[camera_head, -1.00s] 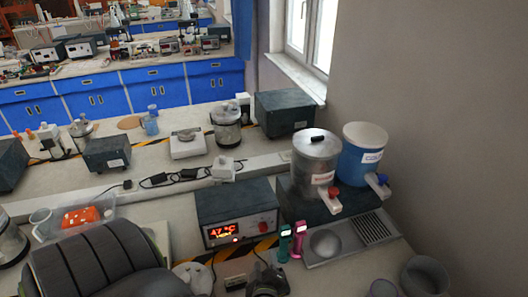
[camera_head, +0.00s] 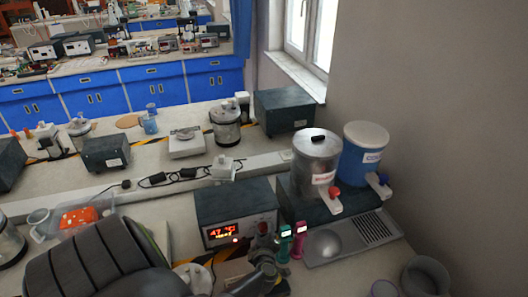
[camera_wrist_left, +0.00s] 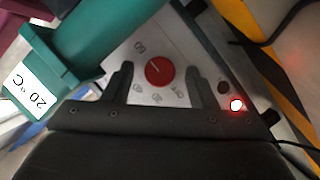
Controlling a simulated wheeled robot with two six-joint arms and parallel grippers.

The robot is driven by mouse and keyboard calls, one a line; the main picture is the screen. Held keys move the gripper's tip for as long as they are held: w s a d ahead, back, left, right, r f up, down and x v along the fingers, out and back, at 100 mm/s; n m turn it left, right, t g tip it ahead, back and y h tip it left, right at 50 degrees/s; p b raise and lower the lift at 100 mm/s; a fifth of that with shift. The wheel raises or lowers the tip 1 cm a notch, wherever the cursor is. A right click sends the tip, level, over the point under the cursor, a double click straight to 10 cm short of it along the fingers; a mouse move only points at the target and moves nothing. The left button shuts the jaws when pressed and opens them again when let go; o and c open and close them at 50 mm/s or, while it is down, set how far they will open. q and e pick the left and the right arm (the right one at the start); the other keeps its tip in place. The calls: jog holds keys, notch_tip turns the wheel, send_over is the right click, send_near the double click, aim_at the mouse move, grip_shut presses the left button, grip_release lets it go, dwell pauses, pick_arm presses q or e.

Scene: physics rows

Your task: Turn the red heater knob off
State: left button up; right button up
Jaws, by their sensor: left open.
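The heater (camera_head: 232,203) is a dark box with a pale front panel and a lit red display, which seems to read 47 °C. Its red knob (camera_wrist_left: 159,71) shows in the left wrist view, with a pale pointer line slanting up-left toward a number mark. In the left wrist view my left gripper (camera_wrist_left: 157,86) is open, with one finger on each side of the knob. Contact cannot be told. My right gripper is not in view.
A green handheld meter (camera_head: 284,245) and a pink one (camera_head: 299,241) stand close right of my left gripper. A teal meter (camera_wrist_left: 90,45) reading 20 °C fills the wrist view's upper left. A lit red lamp (camera_wrist_left: 236,104) is beside the knob. A metal urn (camera_head: 314,165) stands right.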

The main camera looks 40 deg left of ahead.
pick_arm(q)
jog(key=c, duration=1)
jog(key=shift+s+f+n+t+b, duration=0.1)
jog(key=shift+f+n+t+b, duration=0.25)
jog(key=shift+b, duration=0.4)
jog(key=n+t+b, duration=0.1)
jog(key=n+b, duration=0.1)
jog(key=b, duration=0.2)
jog(key=shift+f+n, duration=0.1)
jog(key=shift+n, duration=0.25)
jog(key=shift+n+t+y+b, duration=0.4)
jog(key=shift+n+t+b, duration=0.25)
jog(key=shift+n+b, duration=0.65)
jog(key=o, duration=1)
jog(key=shift+r, duration=0.2)
jog(key=shift+r, duration=0.1)
